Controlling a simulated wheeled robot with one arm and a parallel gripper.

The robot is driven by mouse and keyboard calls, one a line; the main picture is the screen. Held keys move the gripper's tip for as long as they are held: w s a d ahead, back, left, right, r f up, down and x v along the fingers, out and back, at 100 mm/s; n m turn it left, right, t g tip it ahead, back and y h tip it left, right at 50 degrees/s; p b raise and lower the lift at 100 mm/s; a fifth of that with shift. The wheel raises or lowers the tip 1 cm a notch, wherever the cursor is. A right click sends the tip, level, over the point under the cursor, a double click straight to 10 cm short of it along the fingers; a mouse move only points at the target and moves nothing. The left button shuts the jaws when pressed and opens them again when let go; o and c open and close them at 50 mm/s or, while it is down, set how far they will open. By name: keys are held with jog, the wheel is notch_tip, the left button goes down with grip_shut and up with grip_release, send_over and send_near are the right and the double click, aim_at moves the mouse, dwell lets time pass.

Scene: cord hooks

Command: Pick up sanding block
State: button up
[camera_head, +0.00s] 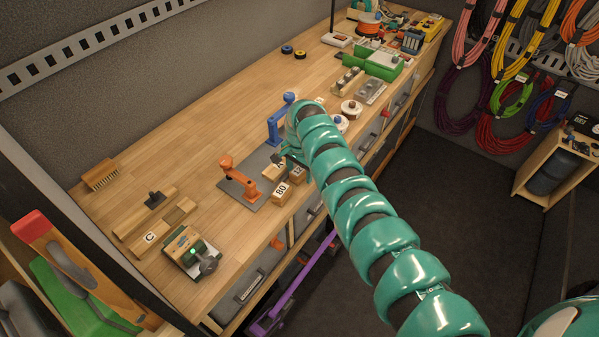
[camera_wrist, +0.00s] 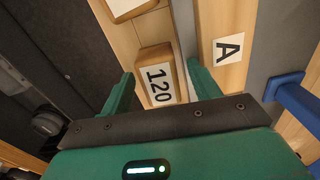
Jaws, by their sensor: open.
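Small wooden blocks with white labels sit together near the front edge of the workbench (camera_head: 150,165). One marked 120 (camera_head: 299,174) is at the right, one marked 80 (camera_head: 281,193) is nearer the camera, and one marked A (camera_head: 272,173) is behind. In the wrist view the 120 block (camera_wrist: 157,76) shows between the two green fingers of my gripper (camera_wrist: 162,88). The fingers are open and apart from each other, with nothing clamped. I cannot tell the height of the fingertips over the block. The A label (camera_wrist: 229,48) lies just right of the right finger.
The blue one shows at the right of the wrist view (camera_wrist: 295,95). A green-lit device (camera_head: 190,252) is at the front left. The back middle of the bench is clear.

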aim_at(300, 169)
jog(key=shift+c, duration=0.2)
jog(key=c, duration=1.1)
jog(key=shift+r, duration=0.1)
jog(key=shift+w+r+b, duration=0.1)
jog(key=shift+r+b, duration=0.25)
jog(key=shift+r, duration=0.35)
jog(key=shift+r+b, duration=0.3)
jog(key=shift+r, duration=0.5)
jog(key=shift+s+d+r+b, duration=0.45)
jog(key=shift+s+d+r, duration=0.15)
jog(key=shift+r, duration=0.2)
jog(key=shift+s+d+r+p, duration=1.35)
jog(key=shift+s+p, duration=0.2)
jog(key=shift+p, duration=0.05)
jog(key=shift+s+d+r+p, duration=1.4)
jog(key=shift+s+p, duration=0.2)
jog(key=shift+s+d+r+p, duration=1.35)
jog(key=shift+s+p, duration=0.2)
jog(key=shift+p, duration=0.05)
